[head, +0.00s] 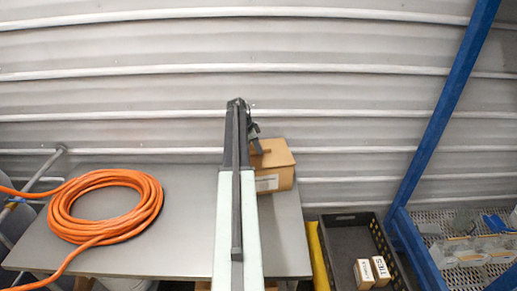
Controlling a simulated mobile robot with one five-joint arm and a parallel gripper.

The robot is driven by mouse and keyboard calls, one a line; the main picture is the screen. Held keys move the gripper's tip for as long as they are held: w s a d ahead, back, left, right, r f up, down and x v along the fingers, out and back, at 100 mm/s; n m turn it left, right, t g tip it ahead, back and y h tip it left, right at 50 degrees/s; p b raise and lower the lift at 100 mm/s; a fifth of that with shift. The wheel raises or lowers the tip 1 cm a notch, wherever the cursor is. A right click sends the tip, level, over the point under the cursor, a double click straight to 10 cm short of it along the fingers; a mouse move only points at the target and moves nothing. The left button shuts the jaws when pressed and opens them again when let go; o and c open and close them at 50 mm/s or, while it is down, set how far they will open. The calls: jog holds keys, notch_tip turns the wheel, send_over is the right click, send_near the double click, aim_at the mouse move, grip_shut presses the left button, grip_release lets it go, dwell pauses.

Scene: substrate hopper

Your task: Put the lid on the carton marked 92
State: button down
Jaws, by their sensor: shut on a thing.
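A brown cardboard carton (283,180) stands on the grey table, right of my arm, with a white label on its front; the number on it is too small to read. A flat brown lid (281,154) is at the top of the carton; I cannot tell whether it rests fully on the rim or is slightly above it. My gripper (257,148) is at the lid's left back part, shut on what looks like the lid's raised grip. My arm hides the left side of the carton and lid.
An orange hose coil (105,208) lies on the left of the grey table (185,225). A dark crate (352,222) with two small boxes (371,271) stands right of the table. A blue frame (440,110) and a mesh shelf with clear items are at far right. A corrugated wall is behind.

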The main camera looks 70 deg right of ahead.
jog(key=shift+f, duration=0.2)
jog(key=c, duration=1.3)
grip_release()
jog(key=shift+c, duration=0.2)
jog(key=p+v, duration=0.7)
jog(key=v, duration=0.1)
jog(key=shift+s, duration=0.15)
jog(key=shift+f, duration=0.1)
